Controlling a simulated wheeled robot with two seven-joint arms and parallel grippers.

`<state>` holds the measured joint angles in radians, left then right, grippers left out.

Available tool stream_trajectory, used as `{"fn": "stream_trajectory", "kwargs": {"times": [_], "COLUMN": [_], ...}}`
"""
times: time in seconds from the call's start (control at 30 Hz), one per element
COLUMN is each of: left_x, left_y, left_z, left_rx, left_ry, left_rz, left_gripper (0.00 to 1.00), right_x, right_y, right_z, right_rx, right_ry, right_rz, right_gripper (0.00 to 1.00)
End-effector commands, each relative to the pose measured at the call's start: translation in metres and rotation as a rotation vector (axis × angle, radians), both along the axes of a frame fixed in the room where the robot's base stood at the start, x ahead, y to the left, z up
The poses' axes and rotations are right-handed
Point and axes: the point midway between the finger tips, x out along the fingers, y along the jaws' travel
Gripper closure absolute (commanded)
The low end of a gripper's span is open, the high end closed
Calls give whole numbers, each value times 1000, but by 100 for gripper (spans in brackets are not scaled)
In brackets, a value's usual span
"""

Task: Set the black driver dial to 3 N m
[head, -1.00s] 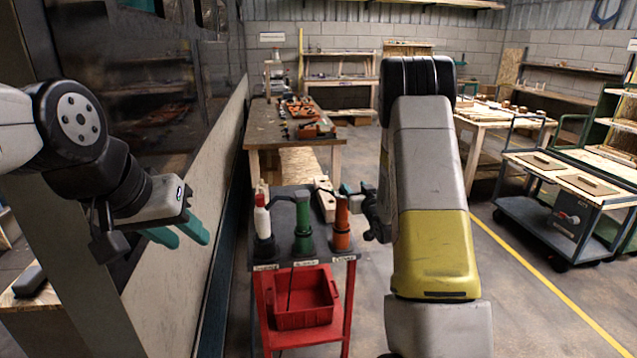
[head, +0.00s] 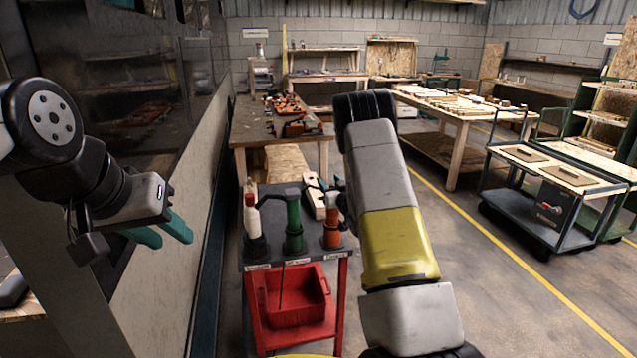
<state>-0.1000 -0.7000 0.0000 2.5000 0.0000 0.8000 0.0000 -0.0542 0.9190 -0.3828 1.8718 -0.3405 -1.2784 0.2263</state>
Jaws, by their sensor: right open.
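A small red-framed cart with a dark top (head: 272,190) stands ahead of me. A driver with a white and red handle (head: 251,215), a green one (head: 294,222) and an orange one (head: 332,222) stand upright in a row along its front edge. I cannot make out a black driver or its dial. My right gripper (head: 319,184) is open above the cart's right side, behind the orange driver and partly hidden by my arm. My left gripper (head: 163,236) is open and empty at the left, well away from the cart.
A red bin (head: 292,300) sits on the cart's lower shelf. A workbench (head: 248,128) stands behind the cart. A glazed partition is close on the left. Floor is free right of my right arm.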

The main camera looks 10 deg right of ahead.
Motion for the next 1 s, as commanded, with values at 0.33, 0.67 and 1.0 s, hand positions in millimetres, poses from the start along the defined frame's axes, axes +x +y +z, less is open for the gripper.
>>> {"fn": "stream_trajectory", "kwargs": {"times": [0.33, 0.67, 1.0], "left_x": [0, 0, 0], "left_y": [0, 0, 0], "left_z": [0, 0, 0], "left_rx": [0, 0, 0], "left_ry": [0, 0, 0], "left_rz": [0, 0, 0], "left_gripper": [64, 64, 64], "right_x": [0, 0, 0], "right_y": [0, 0, -3], "right_z": [0, 0, 0], "right_rx": [0, 0, 1], "right_ry": [0, 0, 0], "right_rz": [0, -7, -141], "right_gripper": [82, 100, 100]}}
